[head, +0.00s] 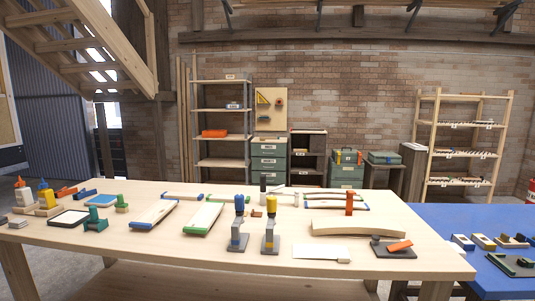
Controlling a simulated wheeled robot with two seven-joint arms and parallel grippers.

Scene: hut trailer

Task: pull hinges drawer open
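A green drawer cabinet (268,163) stands against the brick wall, behind the long wooden workbench. Its stacked drawers carry small white labels that are too small to read, so I cannot tell which one is the hinges drawer. The drawers that show look shut. A second green drawer unit (346,172) stands further right, with a green toolbox (347,156) on top. The bench hides the lower parts of both. Neither of my grippers is in view.
The wooden workbench (170,246) fills the foreground, covered with clamps, planed boards and tools, and blocks the straight way to the cabinets. A blue table (455,222) stands at right. A grey shelf rack (222,122) is left of the cabinet; a dark open shelf (308,146) is right.

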